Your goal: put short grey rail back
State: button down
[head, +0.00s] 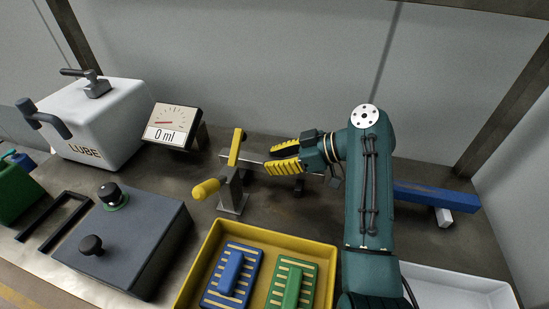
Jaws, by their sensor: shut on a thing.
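The short grey rail (247,160) shows as a grey bar at the middle of the head view, just right of an upright metal post. My gripper (268,159) has yellow fingers, comes in from the right and is shut on this rail. The fingers hide part of the rail. Its left end is close to the post (235,190); I cannot tell whether they touch. The post carries a yellow top piece (237,147) and a yellow handle (206,188).
A blue rail (435,198) lies at the right. A yellow tray (328,262) with a blue and a green ribbed block stands in front. A dark box with knobs (125,240), a gauge reading 0 ml (173,125) and a white LUBE tank (105,125) are left. A white tray (460,285) is front right.

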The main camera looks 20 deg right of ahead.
jog(key=c, duration=0.9)
grip_release()
jog(key=shift+r, duration=0.25)
jog(key=shift+s+d+r, duration=0.1)
jog(key=shift+d+r, duration=0.1)
jog(key=b+v, duration=0.1)
jog(key=v, duration=1)
jog(key=shift+s+d+r+b, duration=0.1)
jog(key=shift+d+b, duration=0.1)
jog(key=shift+b, duration=0.15)
jog(key=shift+a, duration=0.1)
